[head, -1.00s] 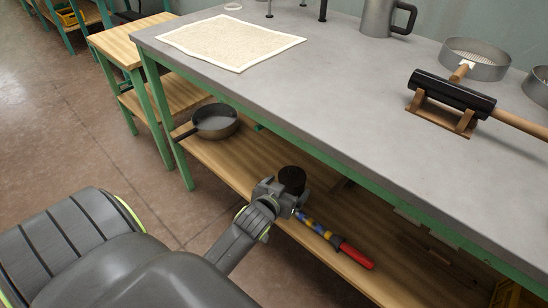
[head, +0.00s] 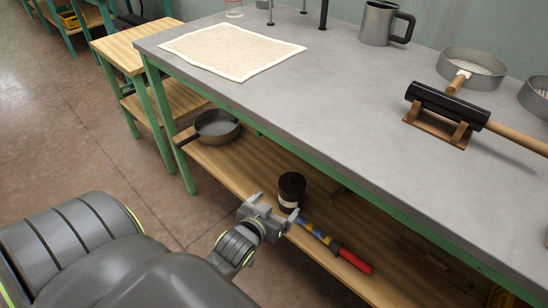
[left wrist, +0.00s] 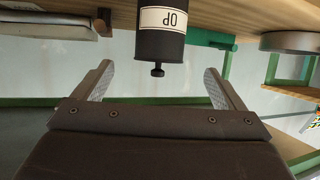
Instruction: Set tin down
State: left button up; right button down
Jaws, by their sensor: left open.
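The tin (head: 291,188) is dark, nearly black, with a pale label, and stands upright on the wooden lower shelf (head: 262,160) of the bench. My left gripper (head: 276,210) is open and empty, just in front of the tin and apart from it. In the left wrist view, which is upside down, the tin (left wrist: 160,35) shows a white label and a small black knob, just beyond the two spread fingers of the left gripper (left wrist: 158,72). My right gripper is not in view.
A rod-like tool with a red handle (head: 354,261) lies on the shelf right beside the tin. A pan (head: 218,127) stands farther left on that shelf. The grey bench top (head: 330,100) overhangs the shelf, with a cloth (head: 232,46), a jug (head: 378,24) and sieves on it.

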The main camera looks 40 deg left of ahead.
pick_arm(q)
jog(key=s+d+g+h, duration=0.1)
jog(key=s+d+g, duration=0.1)
jog(key=s, duration=0.6)
jog(key=s+d+f+m+g+h, duration=0.1)
jog(key=s+d+g+h, duration=0.1)
jog(key=s, duration=0.6)
jog(key=shift+s+d+f+g+h, duration=0.15)
jog(key=shift+d+f+g+h, duration=0.25)
jog(key=shift+g, duration=0.8)
jog(key=shift+r, duration=0.1)
